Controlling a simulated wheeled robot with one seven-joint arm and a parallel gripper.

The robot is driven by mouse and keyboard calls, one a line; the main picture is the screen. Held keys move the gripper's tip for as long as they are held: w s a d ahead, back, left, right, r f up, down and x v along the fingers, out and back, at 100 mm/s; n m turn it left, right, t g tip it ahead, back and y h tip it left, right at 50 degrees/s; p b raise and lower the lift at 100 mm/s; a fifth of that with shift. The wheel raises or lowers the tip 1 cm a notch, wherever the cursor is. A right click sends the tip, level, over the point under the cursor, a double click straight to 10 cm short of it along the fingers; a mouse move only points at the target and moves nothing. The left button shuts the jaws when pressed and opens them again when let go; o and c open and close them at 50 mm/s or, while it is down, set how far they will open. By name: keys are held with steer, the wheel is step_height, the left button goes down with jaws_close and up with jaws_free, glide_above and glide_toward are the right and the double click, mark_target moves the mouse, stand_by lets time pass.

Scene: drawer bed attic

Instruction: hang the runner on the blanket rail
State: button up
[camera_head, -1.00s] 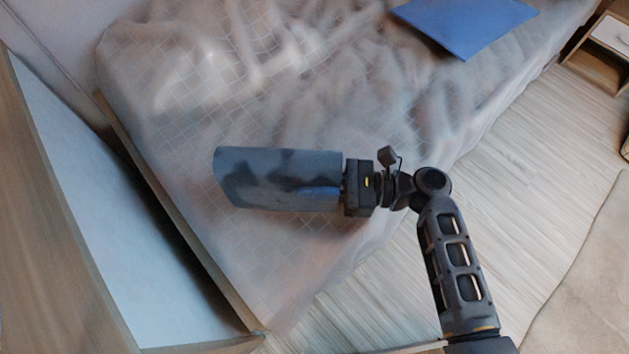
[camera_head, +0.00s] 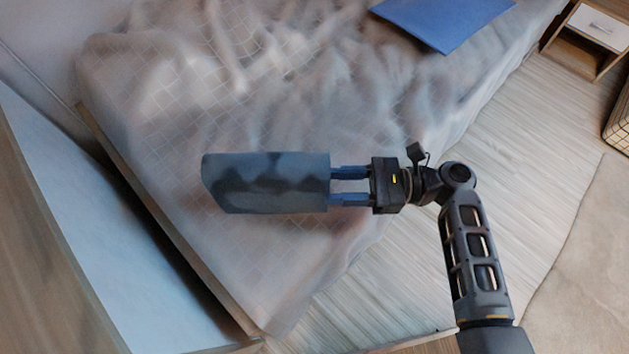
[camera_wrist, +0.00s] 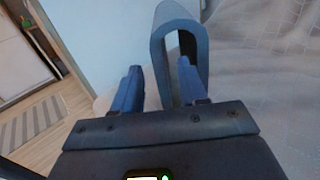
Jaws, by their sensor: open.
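The runner (camera_head: 265,183) is a dark blue-grey cloth with darker patches, above the bed's near corner in the head view. In the wrist view the runner (camera_wrist: 176,14) shows end-on as an upside-down U, with its two sides hanging down. The blanket rail is not visible; the cloth may cover it. My gripper (camera_head: 333,186) is open at the runner's right end, with both blue fingers largely bare. Contact cannot be told.
A bed with a rumpled pale checked cover (camera_head: 290,100) fills the middle. A flat blue piece (camera_head: 445,20) lies on its far side. A wooden-edged pale panel (camera_head: 80,240) stands at left. A nightstand (camera_head: 590,38) is at top right. Wooden floor (camera_head: 520,125) is clear at right.

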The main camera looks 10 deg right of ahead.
steer(key=shift+s+d, duration=0.25)
steer(key=shift+d, duration=1.05)
steer(key=shift+s+d, duration=0.25)
steer(key=shift+d, duration=1)
steer(key=s+d+f+n+t+h, duration=0.25)
steer(key=s+f+h, duration=0.35)
steer(key=s, duration=0.3)
steer(key=s+d+f+n+t+h, duration=0.1)
steer(key=s+f+n+t+h, duration=0.15)
steer(key=s+f+h, duration=0.55)
steer(key=s+r+n+t+h, duration=0.1)
steer(key=s+r+n+t, duration=0.1)
steer(key=r+n, duration=0.3)
steer(key=s+d+r+n+t+h, duration=0.1)
steer(key=s+r+n, duration=0.3)
steer(key=r, duration=1)
steer(key=s+d+r+n+t+h, duration=0.1)
steer(key=s+r+n+t, duration=0.2)
steer(key=r+n, duration=0.3)
step_height(320, 180, up, 3)
steer(key=shift+s+r+t+h, duration=0.15)
steer(key=shift+s+t+h, duration=0.15)
steer(key=shift+s, duration=0.15)
steer(key=shift+r, duration=0.1)
